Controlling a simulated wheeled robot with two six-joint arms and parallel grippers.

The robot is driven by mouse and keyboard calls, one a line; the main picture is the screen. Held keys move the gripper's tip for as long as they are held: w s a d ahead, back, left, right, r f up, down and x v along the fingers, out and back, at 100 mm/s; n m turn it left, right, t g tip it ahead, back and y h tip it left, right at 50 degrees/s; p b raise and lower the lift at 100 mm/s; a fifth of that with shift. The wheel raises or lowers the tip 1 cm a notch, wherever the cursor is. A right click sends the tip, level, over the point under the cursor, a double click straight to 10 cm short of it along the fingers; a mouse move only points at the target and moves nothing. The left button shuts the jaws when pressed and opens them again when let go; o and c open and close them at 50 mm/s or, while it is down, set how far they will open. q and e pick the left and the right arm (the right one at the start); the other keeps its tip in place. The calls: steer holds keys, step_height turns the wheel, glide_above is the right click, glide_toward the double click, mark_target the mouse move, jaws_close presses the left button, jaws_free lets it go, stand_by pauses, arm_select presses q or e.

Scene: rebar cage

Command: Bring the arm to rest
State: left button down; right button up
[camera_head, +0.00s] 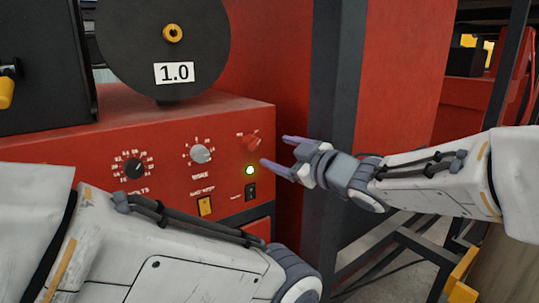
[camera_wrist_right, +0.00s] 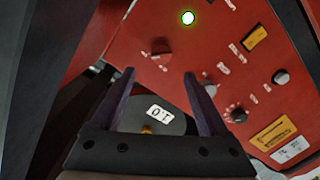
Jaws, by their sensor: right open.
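My right gripper (camera_head: 274,150) comes in from the right in the head view. I cannot tell how wide the gap to the panel is. My left arm crosses the bottom of the head view; its gripper is out of frame.
The red machine (camera_head: 90,125) carries a lit green lamp (camera_head: 250,170), a grey dial (camera_head: 200,154), a black dial (camera_head: 134,168) and a yellow switch (camera_head: 205,206). A black spool (camera_head: 210,30) labelled 1.0 sits on top. A dark post (camera_head: 335,80) stands behind my right gripper.

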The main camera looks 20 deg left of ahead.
steer(key=shift+s+d, duration=0.3)
steer(key=shift+d, duration=0.05)
steer(key=s+d+f+m+g+h, duration=0.2)
steer(key=s+d+f+m+h, duration=0.3)
steer(key=f, duration=0.4)
steer(key=s+d+f+m+g+h, duration=0.1)
steer(key=s+d+f+m+h, duration=0.2)
steer(key=s+d+f+h, duration=0.35)
steer(key=s+d+f+m+g, duration=0.1)
steer(key=s+d+f+g, duration=0.2)
steer(key=s, duration=0.6)
steer(key=s+d+f+g+b, duration=0.1)
steer(key=s+d+f+g, duration=0.3)
steer(key=s, duration=0.6)
step_height(320, 180, down, 3)
steer(key=shift+d+r+m+h, duration=0.1)
steer(key=shift+d+m+h, duration=0.1)
steer(key=shift+m+h, duration=0.25)
